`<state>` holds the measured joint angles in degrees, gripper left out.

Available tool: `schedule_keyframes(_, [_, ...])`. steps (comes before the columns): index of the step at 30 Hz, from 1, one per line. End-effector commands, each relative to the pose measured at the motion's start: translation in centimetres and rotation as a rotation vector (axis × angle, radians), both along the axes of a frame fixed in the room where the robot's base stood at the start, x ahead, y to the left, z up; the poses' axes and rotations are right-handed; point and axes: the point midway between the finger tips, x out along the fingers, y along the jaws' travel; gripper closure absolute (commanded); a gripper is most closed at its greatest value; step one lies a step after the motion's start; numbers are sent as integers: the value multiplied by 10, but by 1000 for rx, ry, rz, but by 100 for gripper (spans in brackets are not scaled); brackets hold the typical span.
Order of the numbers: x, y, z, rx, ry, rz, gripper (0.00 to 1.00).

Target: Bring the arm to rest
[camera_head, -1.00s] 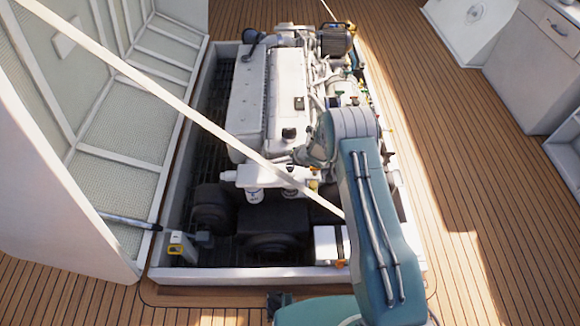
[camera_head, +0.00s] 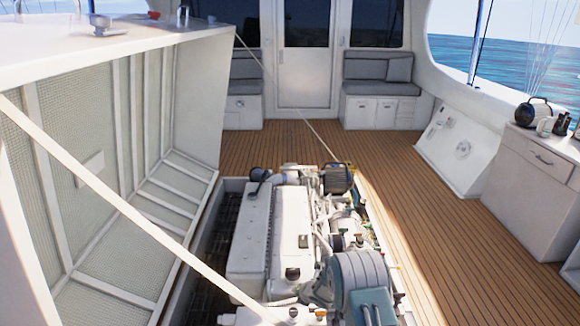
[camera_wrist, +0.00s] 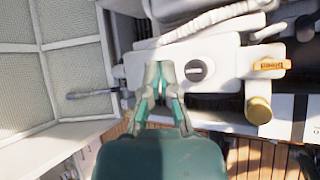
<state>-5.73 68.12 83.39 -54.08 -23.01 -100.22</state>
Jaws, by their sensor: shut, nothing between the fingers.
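My arm (camera_head: 360,285) shows at the bottom of the head view, in front of the engine's right part. My gripper (camera_wrist: 158,75) is in the wrist view, shut and empty, with its fingertips together. It is over the white engine (camera_head: 255,235), and a black round cap (camera_wrist: 195,70) lies just right of the fingertips. I cannot tell whether the fingers touch the engine. The gripper itself is not clear in the head view.
The raised hatch lid (camera_head: 75,180) stands to the left, with a pale strap (camera_head: 125,205) running across in front. Wooden deck (camera_head: 440,230) is clear to the right. A cabinet (camera_head: 535,190) bears a kettle (camera_head: 533,112). Benches (camera_head: 378,90) and a door (camera_head: 303,50) are at the back.

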Motion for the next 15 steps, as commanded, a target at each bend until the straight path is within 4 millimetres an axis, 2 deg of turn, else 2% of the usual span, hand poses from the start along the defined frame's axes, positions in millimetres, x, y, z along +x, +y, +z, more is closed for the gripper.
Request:
schedule_keyframes(1, [7, -6, 25, 14, 0, -56, 100])
schedule_keyframes(7, [12, -37, 116, 101, 45, -342, 100])
schedule_keyframes(11, [4, -56, 171, 173, 74, -526, 100])
schedule_keyframes(15, [-13, -75, 227, 263, 100, -720, 100])
